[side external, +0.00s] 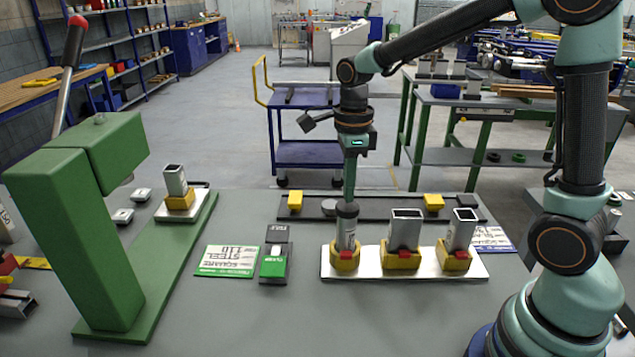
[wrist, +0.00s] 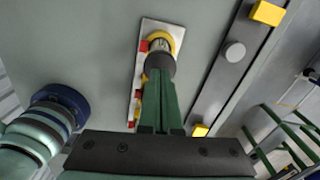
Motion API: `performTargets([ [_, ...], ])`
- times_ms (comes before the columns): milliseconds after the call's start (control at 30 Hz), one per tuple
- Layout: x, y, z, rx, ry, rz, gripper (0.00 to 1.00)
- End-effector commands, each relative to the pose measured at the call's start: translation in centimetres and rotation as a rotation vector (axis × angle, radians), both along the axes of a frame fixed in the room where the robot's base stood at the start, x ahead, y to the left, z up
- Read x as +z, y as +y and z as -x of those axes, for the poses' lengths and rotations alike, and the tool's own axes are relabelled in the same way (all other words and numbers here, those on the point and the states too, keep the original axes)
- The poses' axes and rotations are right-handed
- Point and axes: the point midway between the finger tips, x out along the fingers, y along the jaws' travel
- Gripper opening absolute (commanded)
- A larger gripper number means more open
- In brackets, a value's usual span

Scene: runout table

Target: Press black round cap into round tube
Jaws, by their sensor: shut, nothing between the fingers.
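The black round cap (side external: 347,210) sits on the top end of the upright round tube (side external: 345,236). The tube stands in the left yellow holder (side external: 344,260) of a pale plate (side external: 375,274). My gripper (side external: 349,198) points straight down over the cap, its green fingers together and empty. The fingertips are at the cap's top and look in contact with it. In the wrist view, my gripper (wrist: 160,84) reaches the dark cap (wrist: 160,66), which hides most of the tube. How deep the cap sits is not clear.
Two rectangular tubes (side external: 405,228) (side external: 460,228) stand to the right on the same plate. A dark rail (side external: 390,208) with yellow blocks (side external: 433,202) and a grey disc (side external: 329,207) lies behind. A green lever press (side external: 90,210) stands at left. Label cards (side external: 226,261) lie between.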

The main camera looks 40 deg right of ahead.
Motion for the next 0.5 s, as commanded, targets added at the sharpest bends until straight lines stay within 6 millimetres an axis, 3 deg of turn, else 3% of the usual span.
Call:
performTargets([
  [500,-0.79,0.0,0.03,0.001,0.0,0.0,0.0],
])
